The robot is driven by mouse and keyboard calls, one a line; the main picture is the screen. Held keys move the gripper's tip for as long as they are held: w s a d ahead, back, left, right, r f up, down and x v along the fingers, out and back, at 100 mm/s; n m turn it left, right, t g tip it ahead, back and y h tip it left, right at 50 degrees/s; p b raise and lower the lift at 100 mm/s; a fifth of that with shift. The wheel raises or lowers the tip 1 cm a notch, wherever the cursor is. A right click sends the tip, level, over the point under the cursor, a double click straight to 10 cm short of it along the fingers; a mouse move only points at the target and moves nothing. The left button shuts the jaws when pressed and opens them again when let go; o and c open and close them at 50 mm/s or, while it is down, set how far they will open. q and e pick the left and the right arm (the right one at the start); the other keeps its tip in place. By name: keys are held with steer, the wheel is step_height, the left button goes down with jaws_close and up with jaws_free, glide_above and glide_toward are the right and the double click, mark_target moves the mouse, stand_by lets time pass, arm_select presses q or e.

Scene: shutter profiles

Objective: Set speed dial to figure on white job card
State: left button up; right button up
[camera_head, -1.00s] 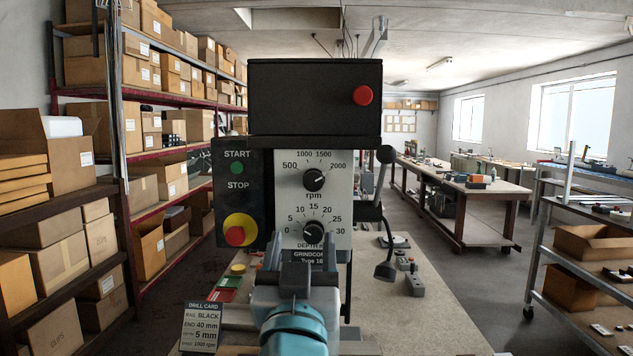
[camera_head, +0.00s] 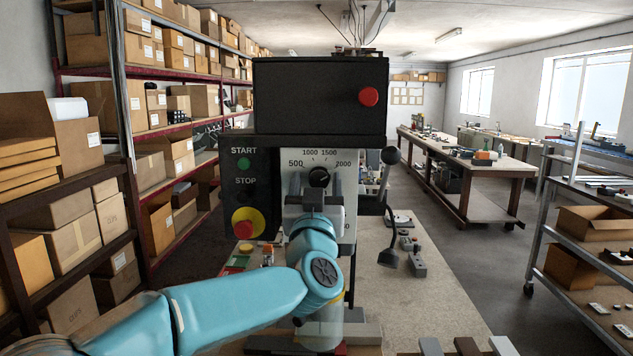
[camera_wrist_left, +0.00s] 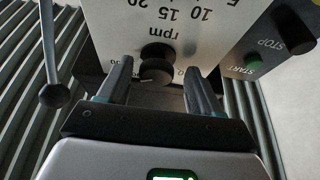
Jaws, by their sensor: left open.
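The speed dial (camera_head: 319,177) is a black knob on the white rpm scale of the drill's control panel, and it also shows in the wrist view (camera_wrist_left: 156,62), upside down. I cannot read its pointer setting. My left gripper (camera_head: 315,187) is in front of and just below the dial. In the wrist view my left gripper (camera_wrist_left: 158,82) is open, one finger on each side of the knob; contact cannot be told. My arm and gripper hide the lower depth dial and much of the panel. The job card does not show now. My right gripper is not in view.
A black panel with a green START button (camera_head: 244,162) and red stop button (camera_head: 243,229) is left of the dial. A lever (camera_head: 390,156) with a ball end stands to the right. The black drill head (camera_head: 315,95) with a red button is above.

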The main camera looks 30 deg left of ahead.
arm_select(q)
steer(key=shift+w+d, duration=0.15)
steer(key=shift+w, duration=0.05)
steer(key=shift+w+f, duration=0.15)
steer(key=shift+c, duration=0.8)
steer(key=c, duration=0.6)
steer(key=shift+c, duration=1.4)
